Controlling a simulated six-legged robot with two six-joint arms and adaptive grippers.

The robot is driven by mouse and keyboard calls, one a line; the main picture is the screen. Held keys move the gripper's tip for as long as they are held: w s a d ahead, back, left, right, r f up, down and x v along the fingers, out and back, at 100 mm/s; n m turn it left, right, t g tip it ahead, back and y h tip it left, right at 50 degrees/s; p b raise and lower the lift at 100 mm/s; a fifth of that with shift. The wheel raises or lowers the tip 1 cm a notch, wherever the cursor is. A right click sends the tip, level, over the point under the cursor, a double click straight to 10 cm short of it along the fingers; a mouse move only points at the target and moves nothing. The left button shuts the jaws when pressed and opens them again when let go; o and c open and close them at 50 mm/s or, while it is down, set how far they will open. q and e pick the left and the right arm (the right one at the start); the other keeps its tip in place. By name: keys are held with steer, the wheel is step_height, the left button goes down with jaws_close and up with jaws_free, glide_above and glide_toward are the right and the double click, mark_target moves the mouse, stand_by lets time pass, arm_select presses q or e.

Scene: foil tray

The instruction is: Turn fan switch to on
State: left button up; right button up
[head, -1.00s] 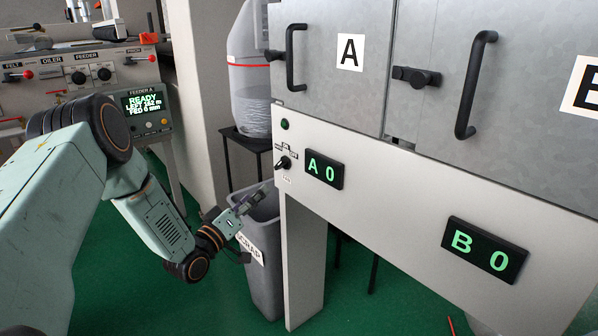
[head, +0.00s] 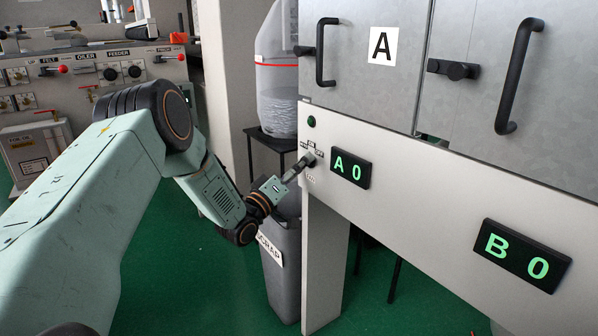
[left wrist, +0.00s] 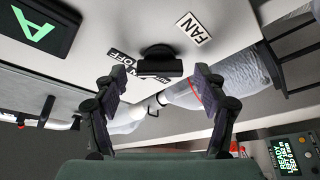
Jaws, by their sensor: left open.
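The fan switch (head: 311,160) is a small black knob on the pale front panel (head: 420,205), left of the A 0 display. My left gripper (head: 298,169) is at the panel, and its fingers partly hide the knob in the head view. In the left wrist view, the open fingers (left wrist: 161,82) stand on either side of the black switch knob (left wrist: 160,64), with gaps beside it. A FAN label (left wrist: 193,29) and a partly covered OFF label (left wrist: 124,66) are beside the knob. I cannot tell which mark the knob points to. My right gripper is not in view.
A dark green lamp (head: 311,121) sits above the switch. The A 0 display (head: 350,169) is close on its right. A grey scrap bin (head: 283,270) stands below my left gripper. Cabinet doors with black handles (head: 321,52) are above.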

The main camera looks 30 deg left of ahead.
arm_select(q)
steer(key=shift+c, duration=0.4)
steer(key=c, duration=1.1)
steer(key=shift+f+m, duration=0.1)
steer(key=shift+m, duration=0.2)
steer(key=shift+w+a+f+m+h+b, duration=0.1)
steer(key=shift+m+h, duration=0.95)
steer(key=shift+m, duration=0.9)
steer(key=shift+s+a+r+m+h+b, duration=0.1)
steer(key=shift+m+h, duration=0.9)
steer(key=shift+m, duration=0.9)
steer(key=shift+w+f+m+h+b, duration=0.1)
steer(key=shift+m+h, duration=0.95)
steer(key=shift+m, duration=1.2)
steer(key=o, duration=1.2)
